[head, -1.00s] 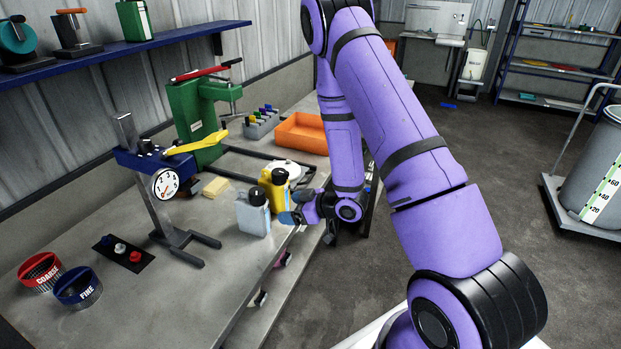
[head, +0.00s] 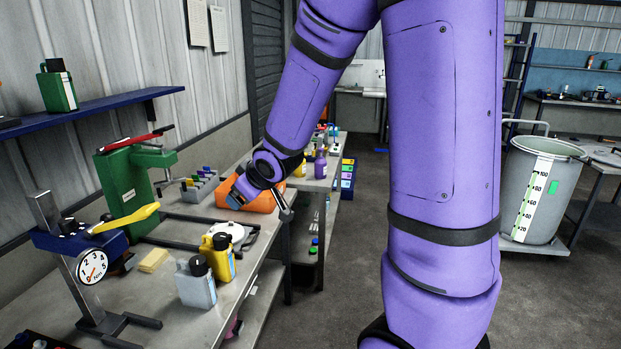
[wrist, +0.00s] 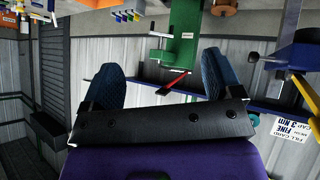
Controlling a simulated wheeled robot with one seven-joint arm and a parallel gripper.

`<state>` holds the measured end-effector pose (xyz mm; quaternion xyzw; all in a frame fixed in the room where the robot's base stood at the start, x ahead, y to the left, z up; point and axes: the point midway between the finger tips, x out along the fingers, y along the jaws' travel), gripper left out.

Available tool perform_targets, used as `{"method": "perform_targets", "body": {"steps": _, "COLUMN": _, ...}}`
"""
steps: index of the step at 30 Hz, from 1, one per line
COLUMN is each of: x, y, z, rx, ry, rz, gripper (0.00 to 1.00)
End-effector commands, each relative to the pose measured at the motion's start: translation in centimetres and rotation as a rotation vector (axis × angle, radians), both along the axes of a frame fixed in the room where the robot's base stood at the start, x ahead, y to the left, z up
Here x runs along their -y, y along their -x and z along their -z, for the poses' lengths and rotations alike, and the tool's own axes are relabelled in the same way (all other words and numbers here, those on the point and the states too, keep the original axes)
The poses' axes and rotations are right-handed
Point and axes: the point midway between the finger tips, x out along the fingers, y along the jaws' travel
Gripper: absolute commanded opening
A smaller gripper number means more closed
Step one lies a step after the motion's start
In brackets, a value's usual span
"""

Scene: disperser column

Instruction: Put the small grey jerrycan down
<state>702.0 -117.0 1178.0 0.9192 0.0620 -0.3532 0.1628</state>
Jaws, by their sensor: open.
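The small grey jerrycan (head: 195,287) with a black cap stands upright on the workbench, near its front edge in the head view. The yellow jerrycan (head: 222,262) stands close behind it. My gripper (head: 238,196) is above the bench, farther back than both cans and clear of them, by the orange tray. In the wrist view my gripper (wrist: 160,66) has its two blue fingers spread wide with nothing between them. The grey jerrycan does not show clearly in the wrist view.
On the bench (head: 165,305) stand a green press (head: 122,192), a blue gauge stand (head: 85,245), a yellow sponge (head: 153,260) and a rack of coloured items (head: 199,187). The orange tray (head: 254,202) is beneath my gripper. A tall grey drum (head: 540,195) stands at the right.

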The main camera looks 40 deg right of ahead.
Motion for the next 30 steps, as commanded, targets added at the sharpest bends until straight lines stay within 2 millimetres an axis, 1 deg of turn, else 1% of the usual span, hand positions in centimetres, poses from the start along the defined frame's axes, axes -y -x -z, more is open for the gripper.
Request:
{"method": "perform_targets", "body": {"steps": 1, "x": 0.0, "y": 1.1, "z": -1.7, "rx": -0.006, "ry": 0.001, "rz": 0.027, "gripper": 0.85}}
{"method": "perform_targets", "body": {"steps": 5, "x": 0.0, "y": 4.1, "z": -4.7, "rx": -0.05, "ry": -0.009, "rz": 0.098, "gripper": 0.85}}
{"method": "perform_targets", "body": {"steps": 6, "x": -0.1, "y": 5.1, "z": -5.6, "rx": -0.065, "ry": -0.014, "rz": 0.119, "gripper": 0.85}}
{"method": "perform_targets", "body": {"steps": 8, "x": -0.2, "y": 6.7, "z": -6.8, "rx": -0.086, "ry": -0.024, "rz": 0.146, "gripper": 0.85}}
{"method": "perform_targets", "body": {"steps": 11, "x": -0.6, "y": 9.7, "z": -8.6, "rx": -0.126, "ry": -0.047, "rz": 0.189, "gripper": 0.85}}
{"method": "perform_targets", "body": {"steps": 15, "x": -1.5, "y": 14.1, "z": -10.7, "rx": -0.185, "ry": -0.087, "rz": 0.235, "gripper": 0.85}}
{"method": "perform_targets", "body": {"steps": 17, "x": -1.9, "y": 16.2, "z": -11.5, "rx": -0.212, "ry": -0.107, "rz": 0.251, "gripper": 0.85}}
{"method": "perform_targets", "body": {"steps": 21, "x": -3.1, "y": 20.8, "z": -12.9, "rx": -0.274, "ry": -0.154, "rz": 0.274, "gripper": 0.85}}
{"method": "perform_targets", "body": {"steps": 24, "x": -3.9, "y": 23.7, "z": -13.4, "rx": -0.315, "ry": -0.182, "rz": 0.279, "gripper": 0.85}}
{"method": "perform_targets", "body": {"steps": 27, "x": -4.4, "y": 25.7, "z": -13.7, "rx": -0.346, "ry": -0.202, "rz": 0.281, "gripper": 0.85}}
{"method": "perform_targets", "body": {"steps": 30, "x": -4.8, "y": 26.9, "z": -13.8, "rx": -0.365, "ry": -0.213, "rz": 0.28, "gripper": 0.85}}
